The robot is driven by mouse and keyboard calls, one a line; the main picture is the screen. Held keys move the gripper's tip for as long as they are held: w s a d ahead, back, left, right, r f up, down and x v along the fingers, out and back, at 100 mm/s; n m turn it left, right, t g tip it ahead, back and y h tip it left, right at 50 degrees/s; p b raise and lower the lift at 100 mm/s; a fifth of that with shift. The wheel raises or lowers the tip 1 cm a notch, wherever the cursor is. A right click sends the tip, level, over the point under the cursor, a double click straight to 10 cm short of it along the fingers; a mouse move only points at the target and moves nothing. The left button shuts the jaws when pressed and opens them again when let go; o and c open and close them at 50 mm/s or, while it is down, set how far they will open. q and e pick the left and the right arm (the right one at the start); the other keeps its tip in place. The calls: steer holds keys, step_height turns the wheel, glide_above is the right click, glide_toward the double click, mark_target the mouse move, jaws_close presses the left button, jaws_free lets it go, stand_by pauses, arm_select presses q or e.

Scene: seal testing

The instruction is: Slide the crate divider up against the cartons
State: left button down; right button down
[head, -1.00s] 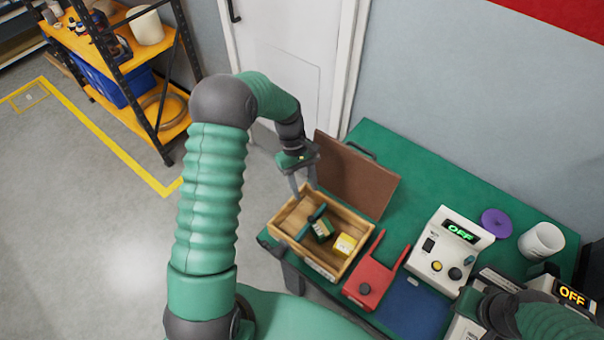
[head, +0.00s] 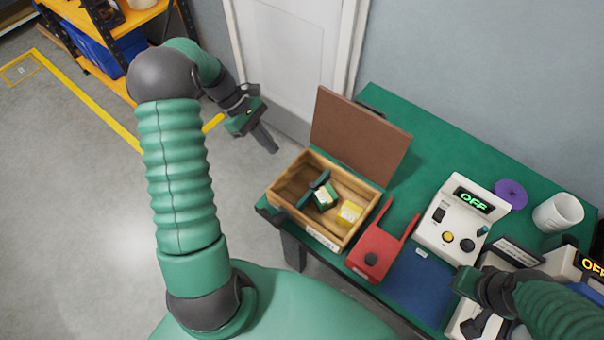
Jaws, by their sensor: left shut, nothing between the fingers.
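The open wooden crate (head: 278,190) stands at the left end of the green table. The dark green divider (head: 303,200) stands across the crate. A green carton (head: 326,197) lies tilted just right of the divider; I cannot tell whether they touch. A yellow carton (head: 349,213) sits further right, apart from the green one. My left gripper (head: 270,146) is shut and empty, beyond the crate's left side and clear of it. My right gripper (head: 466,283) is at the lower right, partly hidden by its arm; its fingers do not show clearly.
A brown lid (head: 360,135) stands up behind the crate. A red forked fixture (head: 378,250) is close on the crate's right. A white instrument reading OFF (head: 462,222), a purple disc (head: 511,194) and a white cup (head: 558,212) stand further right. Floor left of the table is clear.

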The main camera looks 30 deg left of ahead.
arm_select(q)
steer(key=p, duration=0.1)
glide_toward(313, 190)
step_height(313, 190, down, 2)
steer(key=a, duration=0.1)
steer(key=shift+w+d+f+p, duration=0.15)
steer(key=shift+d+f+p, duration=0.15)
steer(key=shift+d, duration=0.25)
steer(key=shift+w+d+f+p, duration=0.2)
steer(key=shift+d+f+p, duration=0.05)
steer(key=shift+d, duration=0.3)
steer(key=shift+d+f, duration=0.3)
steer(key=shift+d, duration=0.05)
steer(key=d, duration=0.2)
steer(key=d+p, duration=0.1)
steer(key=d, duration=0.1)
steer(key=shift+s+r, duration=0.1)
steer(key=shift+s, duration=0.05)
steer(key=shift+d, duration=0.2)
